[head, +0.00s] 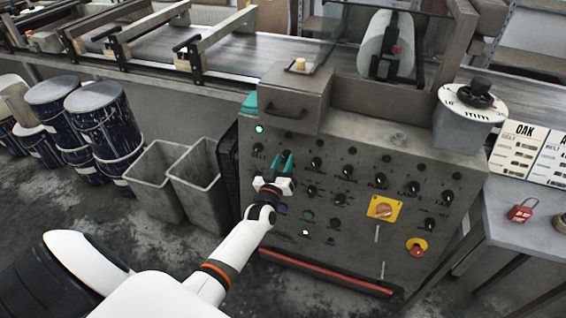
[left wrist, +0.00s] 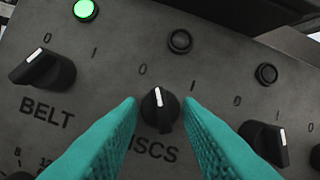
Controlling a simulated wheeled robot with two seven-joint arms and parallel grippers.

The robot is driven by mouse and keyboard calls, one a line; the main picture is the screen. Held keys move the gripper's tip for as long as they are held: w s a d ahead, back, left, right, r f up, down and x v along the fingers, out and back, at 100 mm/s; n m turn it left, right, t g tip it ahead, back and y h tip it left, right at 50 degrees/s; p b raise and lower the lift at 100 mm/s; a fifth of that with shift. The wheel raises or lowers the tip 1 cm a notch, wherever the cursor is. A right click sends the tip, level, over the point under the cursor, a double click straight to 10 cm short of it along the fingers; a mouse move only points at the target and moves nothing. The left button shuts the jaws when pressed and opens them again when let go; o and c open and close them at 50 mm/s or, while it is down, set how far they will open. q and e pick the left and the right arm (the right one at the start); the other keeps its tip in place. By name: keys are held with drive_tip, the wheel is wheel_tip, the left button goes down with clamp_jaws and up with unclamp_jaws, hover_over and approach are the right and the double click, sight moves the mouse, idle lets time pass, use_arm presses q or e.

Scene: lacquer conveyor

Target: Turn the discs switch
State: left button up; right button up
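The discs switch (left wrist: 160,108) is a black rotary knob with a white pointer mark, on the grey panel above the partly covered DISCS label. Its mark points upward in the left wrist view, closer to the 0 than to the 1. The lamp (left wrist: 180,41) above it is dark. My left gripper (left wrist: 162,106) is open, with one teal finger on each side of the knob; I cannot tell whether they touch it. In the head view my left gripper (head: 284,162) is at the upper left of the control cabinet (head: 345,250) and hides the knob. My right gripper is not in view.
The BELT switch (left wrist: 43,70) is left of the discs switch, with a lit green lamp (left wrist: 85,10) above it. Another black knob (left wrist: 265,143) is close on the right. An orange switch (head: 383,208) and a red button (head: 416,248) are lower right. Grey bins (head: 158,180) stand left.

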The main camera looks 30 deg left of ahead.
use_arm(q)
drive_tip(key=shift+o, duration=1.4)
drive_tip(key=shift+s, duration=0.1)
drive_tip(key=v, duration=1.1)
drive_tip(key=shift+s, duration=0.4)
drive_tip(key=shift+d, duration=0.1)
